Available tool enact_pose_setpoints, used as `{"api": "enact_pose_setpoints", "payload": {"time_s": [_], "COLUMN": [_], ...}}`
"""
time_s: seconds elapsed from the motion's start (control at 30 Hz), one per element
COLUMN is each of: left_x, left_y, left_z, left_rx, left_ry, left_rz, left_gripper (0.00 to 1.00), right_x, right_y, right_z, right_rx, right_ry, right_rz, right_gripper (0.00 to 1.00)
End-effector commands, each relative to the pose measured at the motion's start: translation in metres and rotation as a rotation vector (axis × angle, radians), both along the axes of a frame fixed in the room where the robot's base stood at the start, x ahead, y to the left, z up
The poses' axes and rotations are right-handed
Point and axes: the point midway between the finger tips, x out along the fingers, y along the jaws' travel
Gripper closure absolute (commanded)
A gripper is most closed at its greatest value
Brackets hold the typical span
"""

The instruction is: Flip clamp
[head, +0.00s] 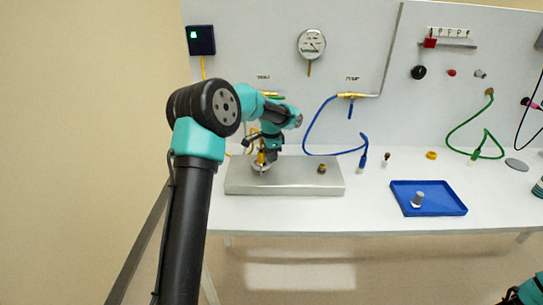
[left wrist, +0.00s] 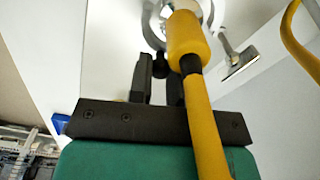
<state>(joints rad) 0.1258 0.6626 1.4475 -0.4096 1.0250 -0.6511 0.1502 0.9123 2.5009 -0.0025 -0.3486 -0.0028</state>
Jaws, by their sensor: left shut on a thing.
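My left gripper (head: 268,153) is at the left end of the steel block on the bench, low beside a yellow hose end. In the left wrist view its two dark fingers (left wrist: 158,82) are shut on a small dark knob (left wrist: 158,63) beside a grey metal ring, apparently the clamp (left wrist: 151,20). The ring sits around the fitting under the yellow hose end (left wrist: 186,38). A metal lever-like piece (left wrist: 239,62) sticks out to the right of the ring. The hose hides part of the ring and of the right finger. Only a teal and black piece of my right arm shows, at the head view's lower right corner.
The steel block (head: 300,187) carries a second brass fitting (head: 322,168) at its right. A blue tray (head: 440,206) holds a grey part (head: 418,199). Blue (head: 306,135) and green (head: 463,125) hoses hang from the back panel. Bare bench lies between block and tray.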

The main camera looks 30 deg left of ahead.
Motion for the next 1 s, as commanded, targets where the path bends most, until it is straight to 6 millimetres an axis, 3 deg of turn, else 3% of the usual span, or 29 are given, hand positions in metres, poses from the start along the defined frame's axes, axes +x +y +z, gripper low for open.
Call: {"api": "enact_pose_setpoints", "payload": {"time_s": [0.2, 0.23, 0.47, 0.77, 1.0], "left_x": [0.000, 0.000, 0.000, 0.000, 0.001], "left_y": [0.000, 0.000, 0.000, 0.000, 0.000], "left_z": [0.000, 0.000, 0.000, 0.001, 0.023], "left_rx": [0.000, 0.000, 0.000, 0.000, 0.000], "left_ry": [-0.001, -0.001, 0.000, -0.001, -0.004], "left_rz": [-0.001, -0.001, -0.002, -0.002, -0.002], "left_gripper": [1.00, 0.79, 0.57, 0.56, 0.56], "right_x": [0.000, 0.000, 0.000, 0.000, 0.000], "right_y": [0.000, 0.000, 0.000, 0.000, 0.000], "right_z": [0.000, 0.000, 0.000, 0.000, 0.000], "right_rx": [0.000, 0.000, 0.000, 0.000, 0.000], "right_ry": [0.000, 0.000, 0.000, 0.000, 0.000], "right_rz": [0.000, 0.000, 0.000, 0.000, 0.000], "right_gripper": [0.57, 0.57, 0.57, 0.57, 0.57]}}
